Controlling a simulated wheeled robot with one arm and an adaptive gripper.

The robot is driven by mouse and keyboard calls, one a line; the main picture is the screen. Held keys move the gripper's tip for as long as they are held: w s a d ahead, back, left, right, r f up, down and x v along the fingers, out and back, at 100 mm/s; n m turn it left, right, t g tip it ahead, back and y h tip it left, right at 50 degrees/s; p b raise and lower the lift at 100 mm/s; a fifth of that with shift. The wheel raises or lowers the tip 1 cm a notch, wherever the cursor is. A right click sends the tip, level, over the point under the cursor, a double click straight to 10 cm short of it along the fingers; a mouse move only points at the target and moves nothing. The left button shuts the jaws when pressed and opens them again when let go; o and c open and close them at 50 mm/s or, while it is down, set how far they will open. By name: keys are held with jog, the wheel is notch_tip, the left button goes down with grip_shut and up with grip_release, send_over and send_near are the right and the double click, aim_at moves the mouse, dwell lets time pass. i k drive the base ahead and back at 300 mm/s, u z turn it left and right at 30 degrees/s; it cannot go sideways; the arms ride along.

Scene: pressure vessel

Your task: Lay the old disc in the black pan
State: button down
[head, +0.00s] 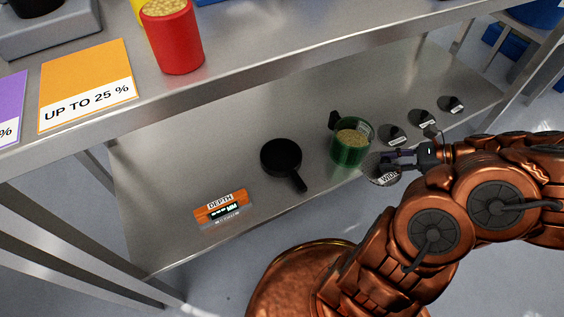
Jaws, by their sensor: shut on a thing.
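The black pan (279,154) lies on the lower metal shelf, with its handle pointing toward the front right. Its inside looks dark and empty. My gripper (396,160) is at the shelf's front edge, to the right of the pan and beyond the green cup. It is shut on a round grey disc (384,178) with a white label, which appears to be the old disc. The disc looks tilted; its contact with the shelf cannot be told. Part of the disc is hidden by my gripper.
A green see-through cup (349,152) of pale grains stands between the pan and my gripper. Several small dark labelled items (395,134) line the shelf at right. An orange DEPTH block (221,207) lies at left. The upper shelf (235,70) overhangs, with a red cup (172,40).

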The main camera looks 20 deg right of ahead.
aim_at(281, 160)
jog(key=u, duration=0.5)
jog(key=k, duration=1.15)
jog(key=u, duration=1.15)
jog(key=i, duration=1.6)
jog(key=z, duration=0.75)
